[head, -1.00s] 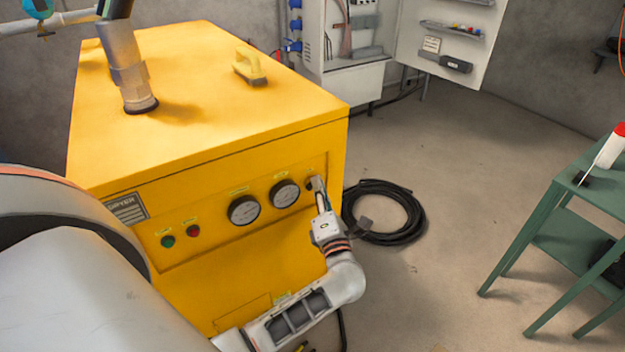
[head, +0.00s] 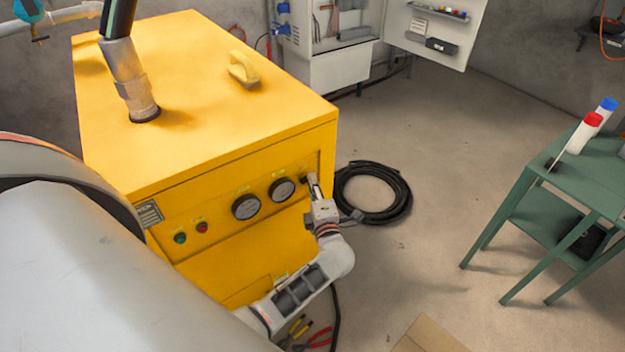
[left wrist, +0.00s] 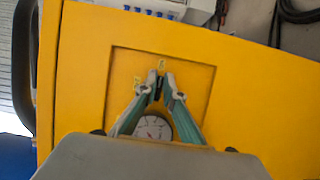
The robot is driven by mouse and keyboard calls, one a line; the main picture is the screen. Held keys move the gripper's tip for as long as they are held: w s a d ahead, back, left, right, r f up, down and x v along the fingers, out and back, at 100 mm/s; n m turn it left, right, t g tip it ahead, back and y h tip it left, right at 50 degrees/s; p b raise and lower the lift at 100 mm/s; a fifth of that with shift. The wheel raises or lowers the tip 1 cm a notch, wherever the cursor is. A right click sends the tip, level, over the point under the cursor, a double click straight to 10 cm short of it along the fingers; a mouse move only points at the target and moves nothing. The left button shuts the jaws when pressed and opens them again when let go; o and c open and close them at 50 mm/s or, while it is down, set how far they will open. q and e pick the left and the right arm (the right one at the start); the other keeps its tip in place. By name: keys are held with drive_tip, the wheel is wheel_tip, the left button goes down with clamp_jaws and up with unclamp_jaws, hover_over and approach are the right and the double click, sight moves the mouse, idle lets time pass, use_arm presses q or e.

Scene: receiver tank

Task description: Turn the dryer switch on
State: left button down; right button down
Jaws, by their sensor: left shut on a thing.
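The yellow dryer (head: 215,150) stands at the left in the head view, its front panel with two round gauges, a green button (head: 180,238) and a red button (head: 202,227). The dark dryer switch (head: 305,179) is at the panel's right end, mostly covered by my left gripper (head: 311,182). In the left wrist view, the left gripper (left wrist: 162,88) has its fingertips closed together around the small black switch (left wrist: 156,93), with a gauge (left wrist: 152,128) between the fingers below. The switch's exact angle is hard to tell. My right gripper is not in view.
A coiled black hose (head: 372,192) lies on the floor right of the dryer. A green table (head: 545,180) with red- and blue-capped bottles stands at the right. An open electrical cabinet (head: 335,50) is at the back. Pliers (head: 315,338) and a cardboard piece (head: 428,335) lie at the front.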

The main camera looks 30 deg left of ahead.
use_arm(q)
drive_tip(key=shift+f, duration=0.1)
drive_tip(key=c, duration=2.2)
unclamp_jaws()
drive_tip(key=shift+o, duration=0.2)
drive_tip(key=v, duration=0.7)
drive_tip(key=shift+s+d, duration=0.25)
